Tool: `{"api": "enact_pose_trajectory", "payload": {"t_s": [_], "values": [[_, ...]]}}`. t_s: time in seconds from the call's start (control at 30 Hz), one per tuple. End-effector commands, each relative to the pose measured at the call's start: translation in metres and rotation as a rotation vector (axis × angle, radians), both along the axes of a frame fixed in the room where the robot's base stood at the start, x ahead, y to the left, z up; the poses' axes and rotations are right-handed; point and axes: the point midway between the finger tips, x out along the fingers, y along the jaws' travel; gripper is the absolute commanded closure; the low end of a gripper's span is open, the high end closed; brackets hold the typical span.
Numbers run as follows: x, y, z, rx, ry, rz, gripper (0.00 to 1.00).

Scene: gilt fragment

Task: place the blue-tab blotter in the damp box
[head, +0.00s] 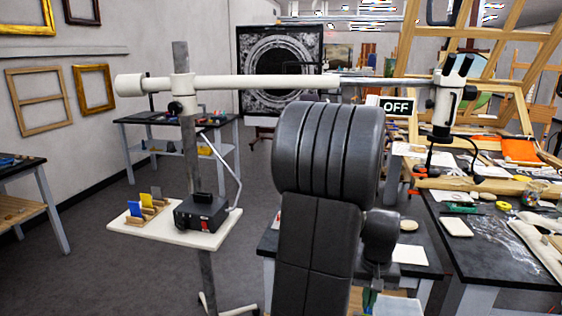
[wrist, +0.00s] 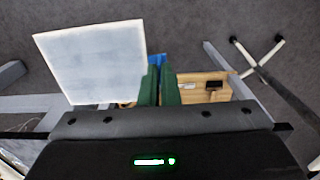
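In the wrist view my gripper (wrist: 160,75) has its two green fingers close together. A blue tab (wrist: 156,60) shows at their tips, beside the edge of a large pale square sheet (wrist: 90,60); I take the two as the blue-tab blotter, held by its tab. The sheet reaches out to the left of the fingers. The exact contact is partly hidden by the fingers. In the head view my dark arm stands in the middle and hides the gripper; a pale piece (head: 400,306) shows low beside it. I cannot pick out the damp box with certainty.
A stand tray (head: 165,228) at left holds a rack of coloured tabs (head: 147,206) and a black device (head: 201,213). A crowded dark worktable (head: 490,262) is at right. A wooden surface (wrist: 205,90) lies below the gripper. Open floor (head: 105,270) is at left.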

Motion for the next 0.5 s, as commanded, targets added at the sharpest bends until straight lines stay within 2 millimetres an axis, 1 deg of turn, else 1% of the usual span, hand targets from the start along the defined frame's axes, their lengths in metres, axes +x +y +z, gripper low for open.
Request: {"api": "enact_pose_trajectory", "payload": {"t_s": [0.27, 0.37, 0.47, 0.5], "values": [[0.036, 0.033, -0.032, 0.001, 0.004, 0.045, 1.00], [0.052, 0.052, -0.048, 0.001, 0.005, 0.067, 1.00], [0.071, 0.079, -0.071, 0.002, 0.006, 0.097, 1.00], [0.079, 0.093, -0.082, 0.002, 0.007, 0.111, 1.00]]}}
